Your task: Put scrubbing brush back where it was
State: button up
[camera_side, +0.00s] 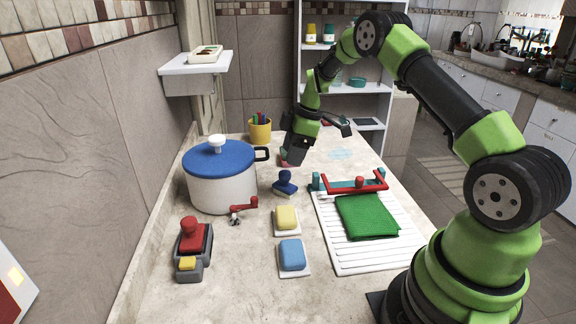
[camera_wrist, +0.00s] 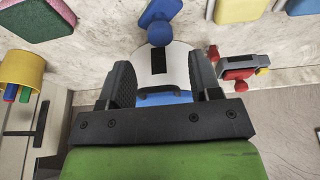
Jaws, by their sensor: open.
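A blue brush with a round knob (camera_side: 285,183) stands on the counter between the pot and the drying rack, and looks like the scrubbing brush. In the wrist view its blue knob (camera_wrist: 160,32) shows ahead of the fingers. A red-knobbed tool (camera_side: 191,236) sits in a grey holder (camera_side: 190,266) at the front left; I cannot tell if it is also a brush. My gripper (camera_side: 291,160) is above the counter beyond the blue brush, apart from it. Its fingers are spread with nothing between them, as the wrist view shows (camera_wrist: 163,85).
A white pot with a blue lid (camera_side: 220,160) stands at the left. A yellow sponge (camera_side: 286,217) and a blue sponge (camera_side: 292,254) lie on white plates. A white drying rack (camera_side: 350,257) holds a green cloth (camera_side: 367,216). A yellow cup (camera_side: 260,131) stands behind.

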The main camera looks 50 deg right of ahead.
jog(key=v, duration=0.7)
jog(key=s+a+r+m+t+h, duration=0.1)
jog(key=s+a+r+m, duration=0.25)
jog(key=a+r, duration=0.3)
jog(key=s+a+r+m+t, duration=0.1)
jog(key=s+a+r+m, duration=0.2)
jog(key=s+a+r, duration=0.4)
jog(key=s+a+m+t, duration=0.1)
jog(key=s+a+m, duration=0.1)
jog(key=s, duration=0.4)
jog(key=s+a+m+t, duration=0.1)
jog(key=s+a+m, duration=0.2)
jog(key=s, duration=0.4)
jog(key=shift+a+r+m+t+y, duration=0.3)
jog(key=shift+r+m+t, duration=0.1)
jog(key=shift+m, duration=0.35)
jog(key=shift+s, duration=0.15)
jog(key=shift+c, duration=0.5)
